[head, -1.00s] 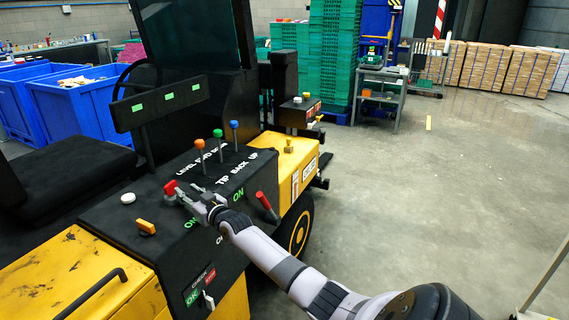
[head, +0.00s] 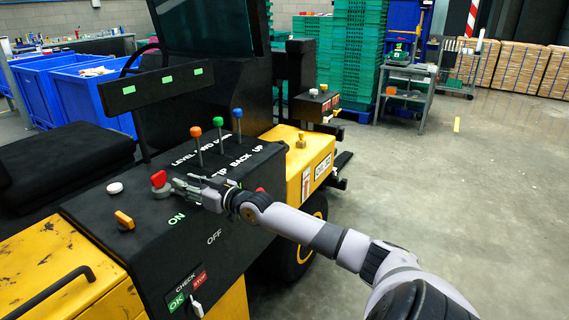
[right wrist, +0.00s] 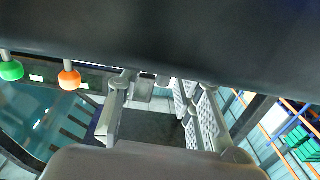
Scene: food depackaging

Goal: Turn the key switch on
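A red-topped switch (head: 159,180) on a grey base stands on the black console, beside a green ON label (head: 177,218) and a white OFF label (head: 214,236). I take it for the key switch. My right gripper (head: 178,185) is just right of it, low over the console. Whether they touch is unclear. In the right wrist view its two fingers (right wrist: 160,115) stand apart with nothing seen between them; the red switch does not show there. A second red handle (head: 260,190) is mostly hidden behind my right arm. My left gripper is not in view.
Orange, green and blue knobbed levers (head: 217,122) rise behind the gripper. A white button (head: 114,187) and an orange switch (head: 124,220) sit to the left. A CHECK panel (head: 187,289) is on the console's front. The floor on the right is open.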

